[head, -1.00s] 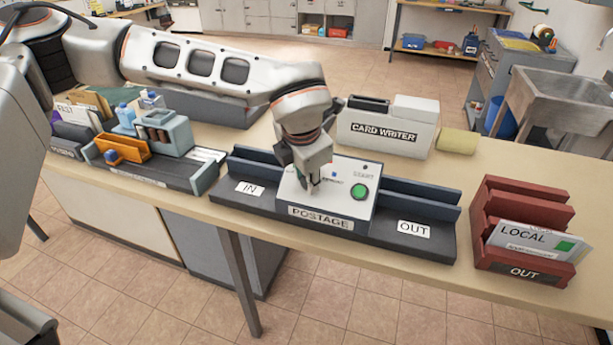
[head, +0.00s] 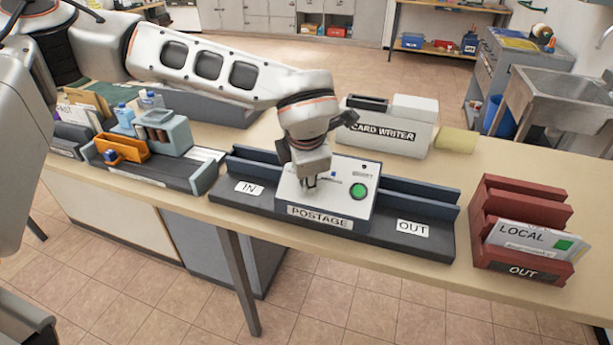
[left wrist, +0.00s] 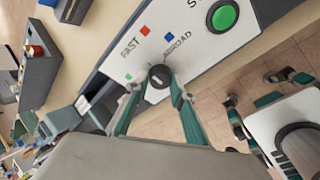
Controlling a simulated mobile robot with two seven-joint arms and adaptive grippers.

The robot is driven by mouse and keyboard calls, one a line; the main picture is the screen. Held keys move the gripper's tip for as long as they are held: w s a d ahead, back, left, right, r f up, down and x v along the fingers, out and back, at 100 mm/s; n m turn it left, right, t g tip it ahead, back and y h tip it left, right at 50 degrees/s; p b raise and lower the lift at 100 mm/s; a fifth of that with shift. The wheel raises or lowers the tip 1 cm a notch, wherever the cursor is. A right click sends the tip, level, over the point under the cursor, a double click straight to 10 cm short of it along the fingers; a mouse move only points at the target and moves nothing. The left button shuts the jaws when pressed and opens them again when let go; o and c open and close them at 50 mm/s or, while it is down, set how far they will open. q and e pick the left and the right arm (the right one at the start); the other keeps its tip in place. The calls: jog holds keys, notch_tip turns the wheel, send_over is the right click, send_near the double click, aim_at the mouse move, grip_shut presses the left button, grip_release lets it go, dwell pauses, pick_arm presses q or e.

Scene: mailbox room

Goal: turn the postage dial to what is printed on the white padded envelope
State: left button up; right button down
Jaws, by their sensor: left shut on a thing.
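The postage machine (head: 335,212) is a white box on a dark base, with a round green button (head: 358,191). In the left wrist view its dark round dial (left wrist: 157,85) sits between the teal fingers of my left gripper (left wrist: 158,90), which is shut on it. Red and blue squares beside the dial are labelled FAST and ABROAD; a green square's label is hidden. The dial's setting is unclear. In the head view my left gripper (head: 312,182) hides the dial. My right gripper (left wrist: 255,98) appears only in the left wrist view, fingers apart. I cannot identify the white padded envelope.
A card writer (head: 385,132) and a yellow block (head: 455,141) stand behind the machine. A red OUT rack (head: 520,212) holds an envelope marked LOCAL at the right. An organiser tray (head: 150,174) with bottles and an orange holder is at the left.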

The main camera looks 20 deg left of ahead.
pick_arm(q)
jog(key=o, duration=1.1)
jog(key=v, duration=1.2)
